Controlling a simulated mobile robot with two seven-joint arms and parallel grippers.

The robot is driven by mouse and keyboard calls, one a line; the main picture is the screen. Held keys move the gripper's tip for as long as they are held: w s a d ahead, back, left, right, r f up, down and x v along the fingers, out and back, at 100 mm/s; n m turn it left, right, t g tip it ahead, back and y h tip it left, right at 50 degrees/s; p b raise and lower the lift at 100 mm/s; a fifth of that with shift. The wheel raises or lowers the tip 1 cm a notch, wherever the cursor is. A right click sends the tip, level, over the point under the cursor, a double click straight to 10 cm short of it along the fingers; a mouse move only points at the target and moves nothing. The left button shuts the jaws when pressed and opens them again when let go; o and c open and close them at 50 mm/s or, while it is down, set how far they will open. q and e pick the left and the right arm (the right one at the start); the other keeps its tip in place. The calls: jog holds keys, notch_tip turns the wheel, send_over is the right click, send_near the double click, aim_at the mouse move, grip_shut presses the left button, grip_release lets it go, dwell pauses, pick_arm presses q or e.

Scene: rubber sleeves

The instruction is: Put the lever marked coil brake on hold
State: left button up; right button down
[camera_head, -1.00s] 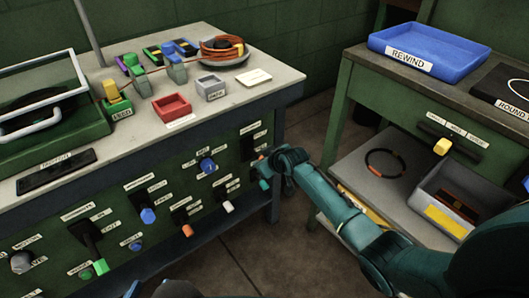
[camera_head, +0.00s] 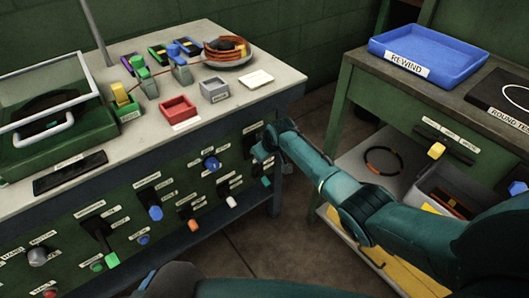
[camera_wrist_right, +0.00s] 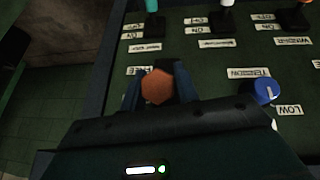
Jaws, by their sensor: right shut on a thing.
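My right gripper (camera_head: 260,152) reaches the right end of the green panel. In the right wrist view the gripper (camera_wrist_right: 158,90) has one finger on each side of a lever's orange hexagonal knob (camera_wrist_right: 158,87) and is shut on it. The picture there is upside down, and a "FREE" label (camera_wrist_right: 140,71) shows beside the lever. The gripper's body hides the panel on the other side, so no "hold" mark shows. In the head view the lever's dark slot plate (camera_head: 249,140) is partly covered by the gripper. Its name label is too small to read. My left gripper is not in view.
A blue tension knob (camera_wrist_right: 266,90) sits close beside the gripper. Several switches, including a white-tipped one (camera_head: 231,202) and a teal-tipped one (camera_head: 266,181), stand in the row below. The bench top (camera_head: 235,115) holds trays and connectors. A second bench (camera_head: 350,95) stands right.

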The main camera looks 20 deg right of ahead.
jog(key=c, duration=1.1)
grip_release()
jog(key=shift+o, duration=0.2)
jog(key=shift+r, duration=0.1)
jog(key=shift+s+r, duration=0.1)
jog(key=shift+r, duration=0.15)
pick_arm(q)
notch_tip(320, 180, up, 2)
jog(key=p, duration=0.4)
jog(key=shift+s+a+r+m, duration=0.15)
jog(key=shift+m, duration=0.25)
pick_arm(e)
jog(key=v, duration=1.2)
jog(key=shift+r, duration=0.15)
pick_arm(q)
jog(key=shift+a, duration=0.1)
pick_arm(e)
jog(key=shift+s, duration=0.15)
